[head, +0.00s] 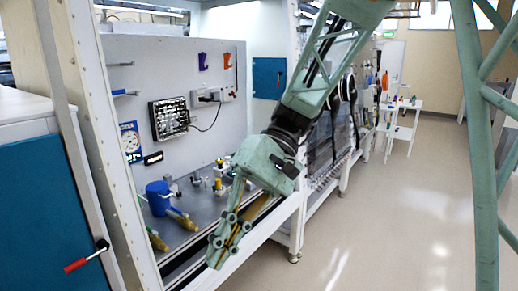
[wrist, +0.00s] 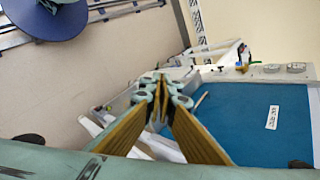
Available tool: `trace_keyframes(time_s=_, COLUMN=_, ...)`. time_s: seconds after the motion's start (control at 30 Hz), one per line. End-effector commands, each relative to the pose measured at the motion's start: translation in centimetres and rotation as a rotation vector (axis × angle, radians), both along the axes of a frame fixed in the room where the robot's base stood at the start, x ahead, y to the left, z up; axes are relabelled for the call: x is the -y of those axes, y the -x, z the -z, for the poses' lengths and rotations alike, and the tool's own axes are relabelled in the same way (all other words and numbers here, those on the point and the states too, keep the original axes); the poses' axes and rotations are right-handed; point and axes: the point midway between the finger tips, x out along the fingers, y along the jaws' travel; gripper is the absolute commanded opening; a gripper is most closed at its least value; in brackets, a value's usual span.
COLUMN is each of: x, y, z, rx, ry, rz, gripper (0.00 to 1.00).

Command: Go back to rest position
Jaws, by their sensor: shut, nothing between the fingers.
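My gripper (head: 221,254) hangs at the front edge of the glovebox bench in the head view, pointing down, with nothing held. In the wrist view my gripper (wrist: 158,80) has its fingertips together and its yellow finger pads visible. My green arm reaches in from the top of the head view. No task object is named.
On the bench (head: 195,232) stand a blue container (head: 158,197) and yellow-tipped fittings (head: 182,219). A white frame post (head: 112,150) and a blue panel with a red-handled latch (head: 77,264) are at the left.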

Motion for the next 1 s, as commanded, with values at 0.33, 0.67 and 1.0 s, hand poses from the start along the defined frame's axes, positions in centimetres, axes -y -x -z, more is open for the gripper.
trace_keyframes(time_s=0.33, x=4.2, y=2.2, z=-1.4, rx=0.1, ry=0.096, rz=0.052, gripper=0.0)
trace_keyframes(time_s=0.67, x=8.2, y=4.2, z=-2.2, rx=0.195, ry=0.183, rz=0.106, gripper=0.0)
trace_keyframes(time_s=1.0, x=12.2, y=6.2, z=-3.0, rx=0.297, ry=0.266, rz=0.17, gripper=0.0)
